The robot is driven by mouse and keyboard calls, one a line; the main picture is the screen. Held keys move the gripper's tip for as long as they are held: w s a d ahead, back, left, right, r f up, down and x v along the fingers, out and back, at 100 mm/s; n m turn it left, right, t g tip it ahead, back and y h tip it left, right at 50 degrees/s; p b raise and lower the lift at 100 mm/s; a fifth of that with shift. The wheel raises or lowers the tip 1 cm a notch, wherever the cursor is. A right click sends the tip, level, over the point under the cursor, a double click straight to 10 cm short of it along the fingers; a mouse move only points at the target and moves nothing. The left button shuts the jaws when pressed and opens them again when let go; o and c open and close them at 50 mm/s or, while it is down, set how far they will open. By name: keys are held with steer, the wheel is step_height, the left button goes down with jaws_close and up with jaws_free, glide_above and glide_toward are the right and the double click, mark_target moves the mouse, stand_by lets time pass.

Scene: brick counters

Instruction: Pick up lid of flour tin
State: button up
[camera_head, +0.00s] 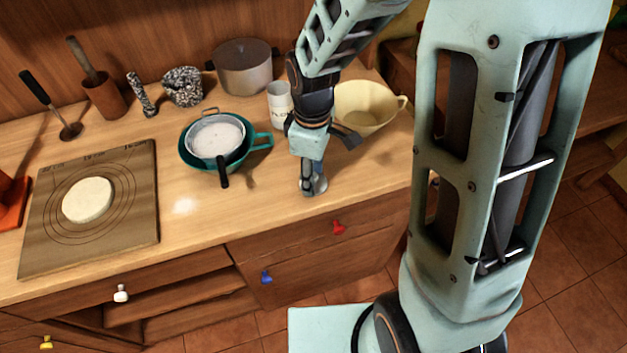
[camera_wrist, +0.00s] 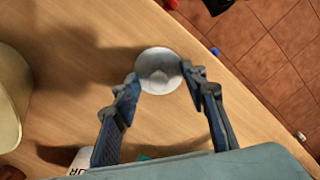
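The white flour tin (camera_head: 280,106) stands at the back of the counter, left of the cream bowl. Part of its lettering shows at the bottom of the wrist view (camera_wrist: 80,160). The round, pale grey lid (camera_wrist: 160,72) is apart from the tin, near the counter's front edge. My gripper (camera_wrist: 160,75) points down with a fingertip against each side of the lid. In the head view my gripper (camera_head: 313,186) is low over the front of the counter, partly hiding the lid. Whether the lid touches the wood is unclear.
A teal colander with a sieve (camera_head: 262,142) stands left of my gripper. The cream bowl (camera_head: 362,122) is behind it to the right, and a grey pot (camera_head: 245,68) is at the back. A board with dough (camera_head: 140,215) lies left. Bare wood separates board and gripper.

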steer(key=shift+f, duration=0.2)
jaws_close()
steer(key=shift+s, duration=0.1)
steer(key=shift+s+f, duration=0.1)
steer(key=shift+s, duration=0.05)
